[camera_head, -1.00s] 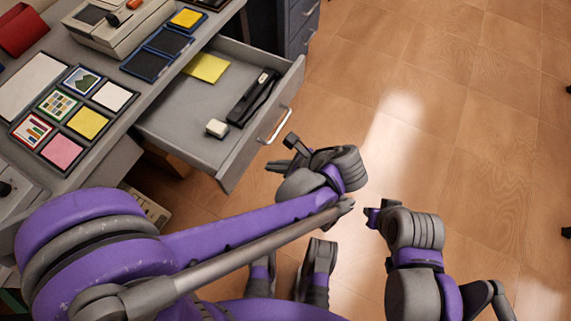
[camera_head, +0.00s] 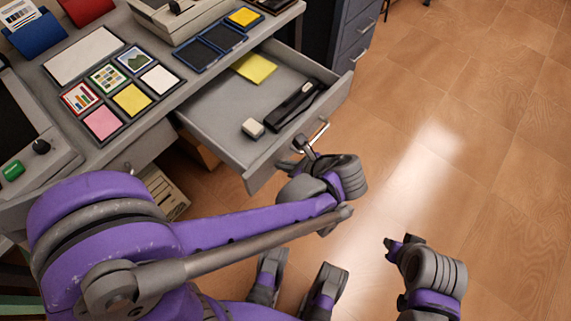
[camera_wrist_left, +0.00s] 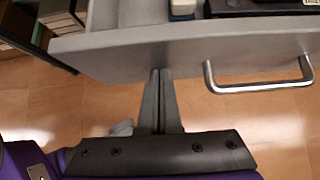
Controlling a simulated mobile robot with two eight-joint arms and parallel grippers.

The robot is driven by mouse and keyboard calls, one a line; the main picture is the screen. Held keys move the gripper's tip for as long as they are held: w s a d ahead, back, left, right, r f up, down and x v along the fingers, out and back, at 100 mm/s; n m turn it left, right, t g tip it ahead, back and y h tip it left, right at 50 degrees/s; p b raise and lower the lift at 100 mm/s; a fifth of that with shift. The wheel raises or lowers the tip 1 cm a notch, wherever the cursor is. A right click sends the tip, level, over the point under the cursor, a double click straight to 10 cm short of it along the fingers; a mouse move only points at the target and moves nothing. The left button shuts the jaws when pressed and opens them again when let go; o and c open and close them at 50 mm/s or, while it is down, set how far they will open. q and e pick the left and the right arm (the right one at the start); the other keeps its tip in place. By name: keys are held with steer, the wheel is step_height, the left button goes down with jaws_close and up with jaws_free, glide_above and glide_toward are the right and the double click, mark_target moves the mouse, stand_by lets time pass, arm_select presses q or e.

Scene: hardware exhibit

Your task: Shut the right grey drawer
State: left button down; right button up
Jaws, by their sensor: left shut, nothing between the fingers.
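The grey drawer (camera_head: 262,162) is pulled out from the desk, with its contents exposed. It has a silver bar handle (camera_head: 318,132) on its front. In the left wrist view, the drawer front (camera_wrist_left: 180,50) spans the top, with the handle (camera_wrist_left: 258,86) at right. My left gripper (camera_head: 284,165) is at the drawer front, to the left of the handle. Its fingers (camera_wrist_left: 160,76) are together and empty, with tips at the front's lower edge; I cannot tell if they touch it. My right gripper (camera_head: 398,242) is away from the drawer at lower right; its fingers are unclear.
Inside the drawer are a black stapler-like item (camera_head: 296,106), a small white block (camera_head: 253,128) and yellow paper (camera_head: 255,67). The desk (camera_head: 150,135) holds colored cards and devices. A dark cabinet (camera_head: 357,35) stands behind. The wooden floor at right is clear.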

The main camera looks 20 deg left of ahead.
arm_select(q)
steer(key=w+a, duration=0.3)
steer(key=a, duration=0.6)
steer(key=w+a, duration=0.3)
steer(key=a, duration=0.7)
steer(key=w+a, duration=0.4)
steer(key=a, duration=0.5)
steer(key=shift+w+a, duration=0.1)
steer(key=shift+a, duration=0.1)
steer(key=shift+w+a, duration=0.1)
steer(key=shift+a, duration=0.15)
steer(key=shift+r, duration=0.1)
steer(key=shift+a, duration=0.15)
